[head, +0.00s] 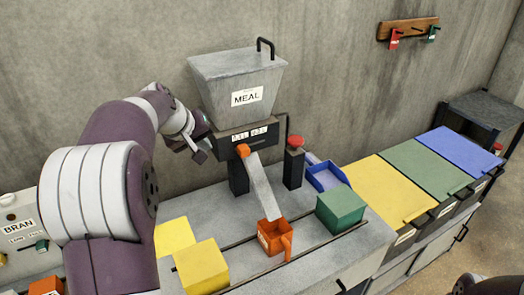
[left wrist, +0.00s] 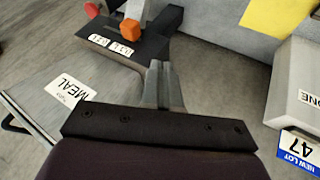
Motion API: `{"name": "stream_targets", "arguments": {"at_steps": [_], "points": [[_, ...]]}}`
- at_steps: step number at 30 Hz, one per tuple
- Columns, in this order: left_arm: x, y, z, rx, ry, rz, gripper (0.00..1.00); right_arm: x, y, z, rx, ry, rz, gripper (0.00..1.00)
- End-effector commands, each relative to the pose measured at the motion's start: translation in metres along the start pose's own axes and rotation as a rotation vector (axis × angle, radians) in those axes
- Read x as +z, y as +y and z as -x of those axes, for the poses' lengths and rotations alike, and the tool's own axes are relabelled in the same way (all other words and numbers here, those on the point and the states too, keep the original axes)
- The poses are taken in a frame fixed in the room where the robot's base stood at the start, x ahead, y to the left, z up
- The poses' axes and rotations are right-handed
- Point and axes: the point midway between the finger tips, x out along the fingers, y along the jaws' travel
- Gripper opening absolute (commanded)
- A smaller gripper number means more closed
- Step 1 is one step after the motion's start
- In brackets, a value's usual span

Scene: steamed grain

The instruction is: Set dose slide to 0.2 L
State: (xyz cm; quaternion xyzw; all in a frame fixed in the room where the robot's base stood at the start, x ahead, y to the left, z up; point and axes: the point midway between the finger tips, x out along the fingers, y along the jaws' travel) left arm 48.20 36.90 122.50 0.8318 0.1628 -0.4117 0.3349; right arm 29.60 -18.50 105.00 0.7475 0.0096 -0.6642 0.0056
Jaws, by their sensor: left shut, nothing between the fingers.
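The meal hopper (head: 238,85) stands on a dark dosing block (head: 262,150) by the wall. The orange dose slide knob (head: 243,150) sticks out of the block's front, below the left end of a row of small white labels (head: 258,132); their print is too small to read surely. In the left wrist view the knob (left wrist: 130,29) shows beside the labels (left wrist: 112,44). My left gripper (head: 203,156) is left of the knob, apart from it. Its fingers (left wrist: 165,85) are shut and empty. My right gripper is not in view.
A grey chute (head: 262,187) slopes down to an orange measure box (head: 270,238). A red button (head: 295,142) is on a post right of the block. Coloured bins (head: 380,185) are at the right.

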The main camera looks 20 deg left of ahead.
Motion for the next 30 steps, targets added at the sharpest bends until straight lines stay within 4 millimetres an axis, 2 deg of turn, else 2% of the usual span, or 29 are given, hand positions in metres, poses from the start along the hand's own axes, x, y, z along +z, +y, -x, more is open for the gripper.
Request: {"name": "stream_targets", "arguments": {"at_steps": [9,13,17,27,30], "points": [[0.003,0.001,-0.001,0.004,-0.015,-0.004,0.00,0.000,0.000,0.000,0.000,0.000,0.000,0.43],[0.004,0.001,-0.008,0.004,-0.018,-0.004,0.00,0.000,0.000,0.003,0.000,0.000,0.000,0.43],[0.004,0.002,-0.030,0.003,-0.020,-0.005,0.00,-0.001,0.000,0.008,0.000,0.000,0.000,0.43],[0.005,0.003,-0.102,0.003,-0.018,-0.004,0.00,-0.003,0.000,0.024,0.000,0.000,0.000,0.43],[0.004,0.022,-0.106,0.004,-0.018,-0.007,0.00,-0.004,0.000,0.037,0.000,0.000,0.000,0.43]]}}
